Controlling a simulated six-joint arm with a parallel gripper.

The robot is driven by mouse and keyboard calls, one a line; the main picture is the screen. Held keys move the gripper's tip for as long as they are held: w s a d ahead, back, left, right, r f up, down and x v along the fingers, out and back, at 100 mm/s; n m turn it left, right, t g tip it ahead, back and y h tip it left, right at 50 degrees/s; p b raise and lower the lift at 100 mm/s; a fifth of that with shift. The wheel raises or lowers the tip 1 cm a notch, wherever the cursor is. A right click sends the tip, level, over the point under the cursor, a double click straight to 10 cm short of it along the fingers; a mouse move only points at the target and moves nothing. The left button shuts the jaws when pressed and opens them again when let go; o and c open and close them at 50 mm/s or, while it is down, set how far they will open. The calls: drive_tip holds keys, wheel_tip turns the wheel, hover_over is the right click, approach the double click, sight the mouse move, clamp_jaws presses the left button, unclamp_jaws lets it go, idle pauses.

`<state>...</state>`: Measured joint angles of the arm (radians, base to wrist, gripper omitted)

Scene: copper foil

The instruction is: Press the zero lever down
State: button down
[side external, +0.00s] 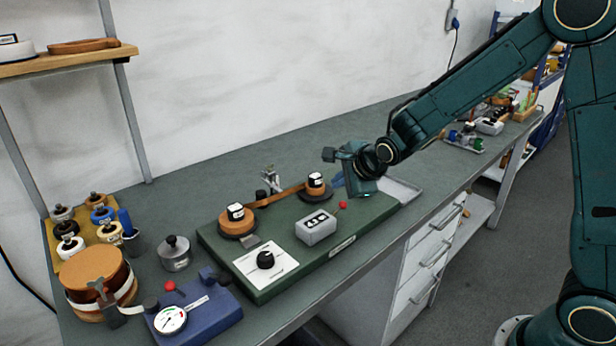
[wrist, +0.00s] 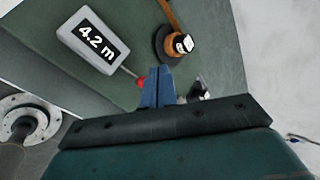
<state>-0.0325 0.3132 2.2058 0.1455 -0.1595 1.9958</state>
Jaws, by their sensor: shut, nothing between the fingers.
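The zero lever is a thin rod with a red knob (side external: 342,205), sticking out of a grey counter box (side external: 316,228) on the green base. In the wrist view the red knob (wrist: 141,83) is just left of my fingertips, and the counter box (wrist: 93,40) reads "4.2 m". The lever appears raised, though its exact angle is hard to tell. My gripper (side external: 338,180) is above and beside the knob in the side external view. Its blue fingers (wrist: 158,84) are shut and empty. I cannot tell whether they touch the knob.
Two spools (side external: 236,220) (side external: 315,187) with a copper strip between them stand on the green base (side external: 318,262), behind the counter box. A blue gauge stand (side external: 208,315) is at front left.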

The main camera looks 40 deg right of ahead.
sight(342, 202)
drive_tip(key=shift+d+f, duration=0.35)
drive_tip(key=shift+f, duration=0.55)
drive_tip(key=shift+d+f, duration=0.35)
drive_tip(key=shift+f, duration=0.5)
drive_tip(key=shift+f, duration=0.15)
idle(0.8)
drive_tip(key=shift+d+f, duration=0.1)
drive_tip(key=shift+f, duration=0.15)
drive_tip(key=shift+d+f, duration=0.25)
drive_tip(key=shift+f, duration=0.35)
drive_tip(key=shift+d+f, duration=0.2)
drive_tip(key=shift+f, duration=0.35)
idle(2.1)
drive_tip(key=shift+r, duration=0.15)
idle(0.4)
drive_tip(key=shift+a+r, duration=0.3)
drive_tip(key=shift+r, duration=0.4)
drive_tip(key=shift+a+r, duration=0.3)
drive_tip(key=shift+r, duration=0.4)
